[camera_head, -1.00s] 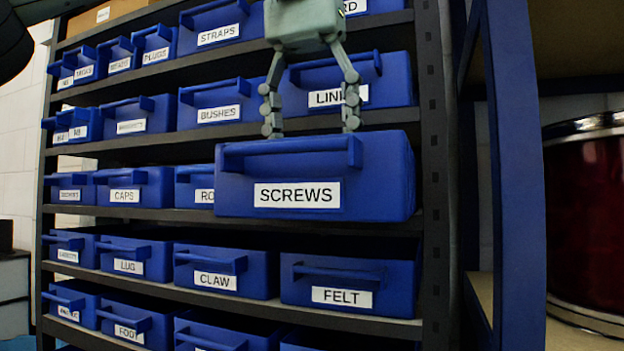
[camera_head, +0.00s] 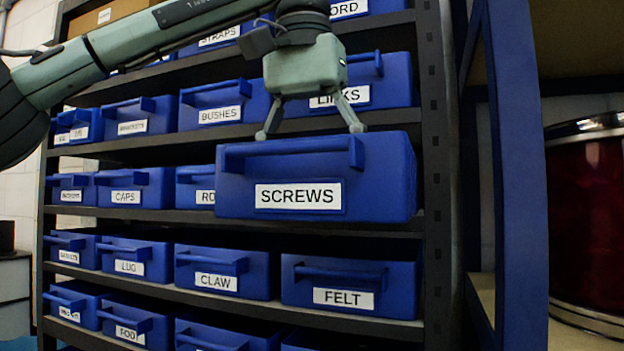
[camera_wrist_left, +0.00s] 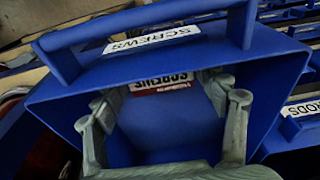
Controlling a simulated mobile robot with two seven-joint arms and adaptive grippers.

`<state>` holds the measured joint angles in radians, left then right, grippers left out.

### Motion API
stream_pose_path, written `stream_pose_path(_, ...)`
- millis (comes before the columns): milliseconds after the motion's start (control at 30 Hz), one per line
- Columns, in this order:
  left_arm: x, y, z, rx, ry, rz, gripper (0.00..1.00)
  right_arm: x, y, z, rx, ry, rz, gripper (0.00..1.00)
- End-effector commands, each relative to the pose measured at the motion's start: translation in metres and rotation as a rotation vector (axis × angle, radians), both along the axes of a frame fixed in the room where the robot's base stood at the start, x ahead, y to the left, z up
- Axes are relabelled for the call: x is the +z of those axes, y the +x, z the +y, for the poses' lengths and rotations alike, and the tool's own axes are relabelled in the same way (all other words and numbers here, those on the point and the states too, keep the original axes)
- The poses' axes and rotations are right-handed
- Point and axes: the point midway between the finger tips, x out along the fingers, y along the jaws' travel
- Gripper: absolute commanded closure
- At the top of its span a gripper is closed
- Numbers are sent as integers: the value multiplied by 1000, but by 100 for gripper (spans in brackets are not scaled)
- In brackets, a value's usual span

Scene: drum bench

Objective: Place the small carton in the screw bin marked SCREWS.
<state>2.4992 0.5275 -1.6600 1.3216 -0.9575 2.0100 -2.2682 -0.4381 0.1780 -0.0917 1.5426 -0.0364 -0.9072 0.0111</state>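The screw bin (camera_head: 390,185) marked SCREWS is blue and juts out from the shelf, its label facing me. My left gripper (camera_head: 311,134) points down over the bin, fingers spread and tips hidden behind the front wall. In the left wrist view, the left gripper (camera_wrist_left: 167,108) has its fingers apart inside the bin (camera_wrist_left: 60,98). Gaps seem to show beside the fingers. The head view hides the carton. My right gripper is in neither view.
Several blue labelled bins fill the rack, including LINKS (camera_head: 385,85) above and FELT (camera_head: 350,285) below. A blue upright post (camera_head: 515,180) stands to the right, with a red drum (camera_head: 590,210) beyond it.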

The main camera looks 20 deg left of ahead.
Motion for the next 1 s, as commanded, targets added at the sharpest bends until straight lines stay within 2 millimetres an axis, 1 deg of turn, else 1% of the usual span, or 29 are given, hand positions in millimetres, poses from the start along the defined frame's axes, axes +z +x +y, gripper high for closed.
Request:
stream_pose_path(33,0,0,0,0,0,0,17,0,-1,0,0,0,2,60)
stream_pose_path(67,0,0,0,0,0,0,14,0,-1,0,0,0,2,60)
stream_pose_path(100,0,0,0,0,0,0,13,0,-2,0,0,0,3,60)
stream_pose_path(367,1,0,0,0,0,0,13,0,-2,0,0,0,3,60)
stream_pose_path(467,5,-1,0,0,1,-1,13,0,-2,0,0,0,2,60)
stream_pose_path(567,16,-2,0,2,2,-2,13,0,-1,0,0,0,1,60)
stream_pose_path(800,55,-8,0,5,1,-7,13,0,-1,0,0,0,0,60)
stream_pose_path(1000,69,-10,0,1,3,1,13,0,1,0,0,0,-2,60)
